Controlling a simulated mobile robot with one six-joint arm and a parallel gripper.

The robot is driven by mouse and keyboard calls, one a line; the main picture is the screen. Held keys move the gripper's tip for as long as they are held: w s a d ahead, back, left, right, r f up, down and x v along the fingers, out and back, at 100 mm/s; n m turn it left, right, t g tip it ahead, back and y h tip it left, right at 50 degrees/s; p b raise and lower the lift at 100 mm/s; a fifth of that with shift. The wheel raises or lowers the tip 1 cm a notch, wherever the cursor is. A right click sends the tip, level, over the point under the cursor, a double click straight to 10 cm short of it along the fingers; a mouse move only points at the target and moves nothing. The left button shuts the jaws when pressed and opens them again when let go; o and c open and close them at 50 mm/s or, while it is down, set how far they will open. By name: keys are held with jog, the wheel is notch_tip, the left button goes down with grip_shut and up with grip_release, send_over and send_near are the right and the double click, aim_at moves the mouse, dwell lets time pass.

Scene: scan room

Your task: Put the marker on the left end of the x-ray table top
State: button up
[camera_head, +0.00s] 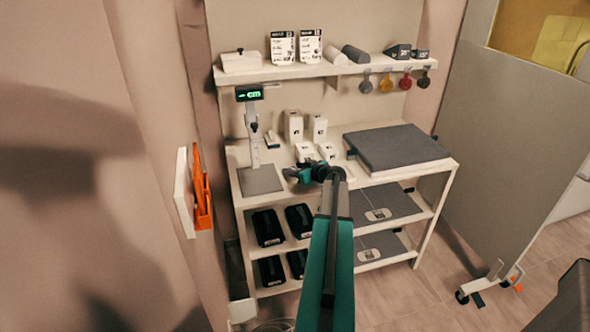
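My gripper (290,175) is small in the head view, over the top of a white shelf unit, between a grey square plate and several white boxes. My arm partly covers this area, and I cannot tell whether the fingers are open or shut or hold anything. I cannot single out the marker with certainty. Several small round tags hang from the upper shelf's edge, among them a red one (405,81) and an orange one (386,84). I cannot identify the x-ray table top in this view.
The white shelf unit (440,207) carries a thick grey pad (395,147) and a stand with a green-lit display (249,93). Black bins (268,228) and grey panels sit below. An orange holder (201,195) is on the left wall. A wheeled screen (510,140) stands at right.

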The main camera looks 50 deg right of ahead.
dwell(0.3)
jog(key=shift+s+r, duration=0.2)
jog(key=shift+s, duration=0.05)
jog(key=b+v, duration=0.1)
jog(key=v, duration=1)
jog(key=shift+s+a+r, duration=0.15)
jog(key=shift+s+r, duration=0.05)
